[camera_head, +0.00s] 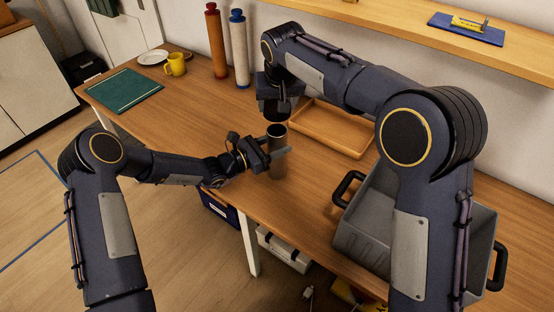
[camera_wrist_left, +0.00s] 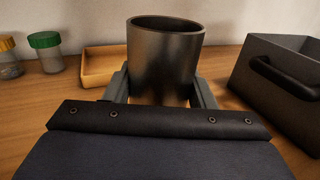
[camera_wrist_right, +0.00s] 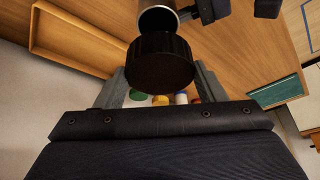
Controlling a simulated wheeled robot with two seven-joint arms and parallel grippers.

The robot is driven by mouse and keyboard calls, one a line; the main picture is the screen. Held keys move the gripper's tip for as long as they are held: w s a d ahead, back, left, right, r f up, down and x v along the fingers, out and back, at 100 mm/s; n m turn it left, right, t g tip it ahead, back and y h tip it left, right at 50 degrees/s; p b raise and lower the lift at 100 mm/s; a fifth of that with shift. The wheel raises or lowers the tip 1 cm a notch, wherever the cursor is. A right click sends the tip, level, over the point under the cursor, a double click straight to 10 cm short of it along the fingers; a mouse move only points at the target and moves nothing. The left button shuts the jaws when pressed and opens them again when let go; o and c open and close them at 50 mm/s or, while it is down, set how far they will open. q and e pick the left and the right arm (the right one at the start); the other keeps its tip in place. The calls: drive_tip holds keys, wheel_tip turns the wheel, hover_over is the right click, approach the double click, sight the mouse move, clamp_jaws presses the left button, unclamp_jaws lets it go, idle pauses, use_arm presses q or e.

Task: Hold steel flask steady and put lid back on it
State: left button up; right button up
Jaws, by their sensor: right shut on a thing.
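The steel flask (camera_head: 277,141) stands upright and uncovered on the wooden table; its open mouth shows in the left wrist view (camera_wrist_left: 166,62). My left gripper (camera_head: 275,156) has one finger on each side of the flask body; whether they press on it cannot be made out. My right gripper (camera_head: 274,108) is shut on the black lid (camera_wrist_right: 160,62) and holds it above the flask. In the right wrist view the flask mouth (camera_wrist_right: 158,18) shows just beyond the lid, partly covered by it, so the lid is apart from the flask.
A wooden tray (camera_head: 335,138) lies behind the flask. A grey crate (camera_head: 365,235) with black handles stands at the right. A red bottle (camera_head: 216,45), a white-blue bottle (camera_head: 239,50), a yellow mug (camera_head: 176,66) and a green mat (camera_head: 124,92) stand farther left.

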sight(277, 126)
use_arm(q)
drive_tip(key=c, duration=0.8)
drive_tip(key=shift+c, duration=0.2)
use_arm(e)
drive_tip(key=shift+f, duration=2.5)
drive_tip(key=shift+f, duration=0.85)
drive_tip(key=shift+f, duration=0.55)
